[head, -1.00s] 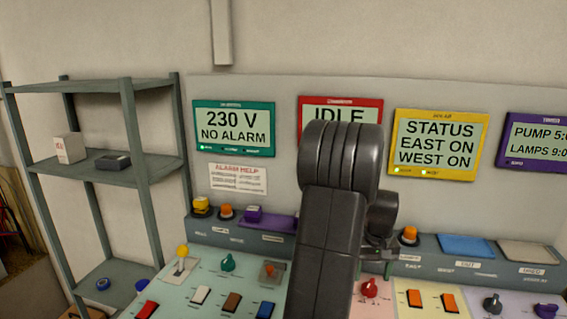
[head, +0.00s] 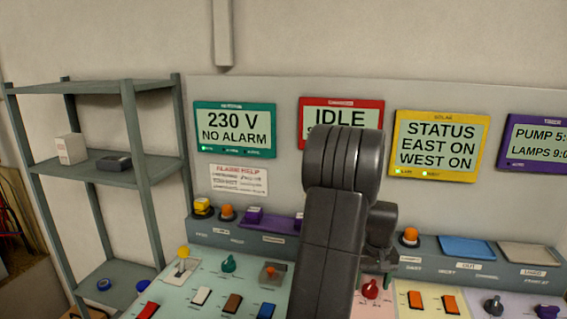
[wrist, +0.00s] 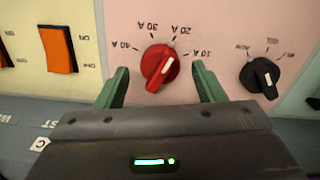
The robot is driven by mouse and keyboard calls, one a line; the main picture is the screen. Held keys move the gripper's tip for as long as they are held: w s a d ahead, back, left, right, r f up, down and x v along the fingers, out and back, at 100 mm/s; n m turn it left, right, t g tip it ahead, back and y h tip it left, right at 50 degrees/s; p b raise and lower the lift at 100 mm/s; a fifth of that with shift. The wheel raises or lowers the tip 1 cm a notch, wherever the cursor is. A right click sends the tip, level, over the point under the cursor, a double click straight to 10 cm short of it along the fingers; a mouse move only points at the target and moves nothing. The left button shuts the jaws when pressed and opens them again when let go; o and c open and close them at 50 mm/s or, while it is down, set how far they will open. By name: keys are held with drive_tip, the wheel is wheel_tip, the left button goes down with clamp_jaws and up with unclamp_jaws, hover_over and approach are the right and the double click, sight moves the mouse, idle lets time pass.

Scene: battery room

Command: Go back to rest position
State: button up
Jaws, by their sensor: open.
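My gripper (wrist: 160,88) shows in the wrist view with its two green fingers apart. A red rotary knob (wrist: 159,66) on the pink panel lies between and just beyond the fingertips, and I see no finger touching it. The knob's white line points up and right in the wrist view, among marks from 10 A to 40 A. The red knob (head: 371,289) shows there just right of the arm.
An orange switch (wrist: 58,50) and a black knob (wrist: 260,77) flank the red knob. A grey shelf (head: 110,170) stands at the left. Free air lies above the console.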

wheel_tip(320, 180, up, 12)
wheel_tip(320, 180, down, 14)
drive_tip(key=shift+r, duration=0.15)
drive_tip(key=m+p, duration=0.1)
drive_tip(key=m, duration=0.3)
drive_tip(key=shift+r, duration=0.1)
drive_tip(key=m+p, duration=0.1)
drive_tip(key=m, duration=0.3)
drive_tip(key=shift+m, duration=0.4)
wheel_tip(320, 180, up, 14)
drive_tip(key=shift+f+b, duration=0.25)
drive_tip(key=shift+b, duration=0.2)
drive_tip(key=shift+a, duration=0.15)
